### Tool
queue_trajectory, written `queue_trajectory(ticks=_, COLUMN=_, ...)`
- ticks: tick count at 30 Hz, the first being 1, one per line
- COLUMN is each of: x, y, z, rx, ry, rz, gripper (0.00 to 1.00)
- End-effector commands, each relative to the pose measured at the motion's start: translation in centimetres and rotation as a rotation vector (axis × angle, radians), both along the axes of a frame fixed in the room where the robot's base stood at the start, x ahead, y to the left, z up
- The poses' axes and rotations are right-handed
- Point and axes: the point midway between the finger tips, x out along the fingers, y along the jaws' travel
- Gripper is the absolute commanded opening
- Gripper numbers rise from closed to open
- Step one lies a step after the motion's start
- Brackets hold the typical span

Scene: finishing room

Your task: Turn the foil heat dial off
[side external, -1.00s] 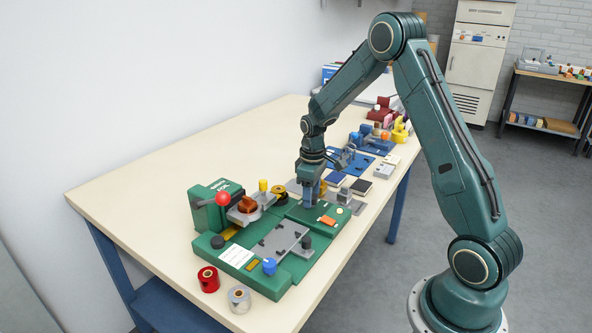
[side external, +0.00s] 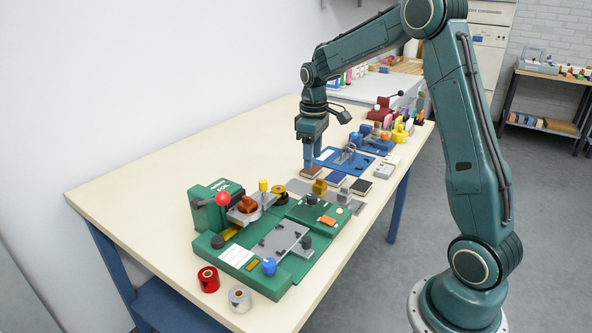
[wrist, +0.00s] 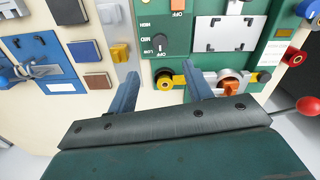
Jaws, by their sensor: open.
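The foil heat dial (wrist: 159,47) is a small dark knob on the green machine's panel in the wrist view, with HIGH, MID, LOW and OFF lettering around this area. I cannot tell surely which mark it points at. In the side external view the dial is too small to read. My gripper (side external: 308,166) is open and empty, raised above the table beyond the green foil machine (side external: 203,243). In the wrist view my gripper's two blue fingers (wrist: 162,88) stand apart, with the dial ahead of them and clear of both.
A red ball-ended lever (side external: 222,198) rises from the machine. Red (side external: 208,279) and silver (side external: 239,298) foil rolls stand at its near end. A blue fixture plate (side external: 345,160) and several small blocks lie beyond it. The table's left side (side external: 150,190) is clear.

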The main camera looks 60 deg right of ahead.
Motion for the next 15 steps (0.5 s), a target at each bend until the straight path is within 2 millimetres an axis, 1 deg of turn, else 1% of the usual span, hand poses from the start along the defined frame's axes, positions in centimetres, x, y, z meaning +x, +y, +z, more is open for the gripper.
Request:
queue_trajectory(ticks=3, x=0.0, y=0.0, z=1.0, rx=0.000, ry=-0.001, rz=0.000, gripper=0.50)
queue_trajectory(ticks=6, x=0.0, y=0.0, z=1.4, rx=-0.001, ry=-0.001, rz=0.000, gripper=0.50)
queue_trajectory(ticks=15, x=0.0, y=0.0, z=1.5, rx=0.000, ry=0.000, rz=0.000, gripper=0.50)
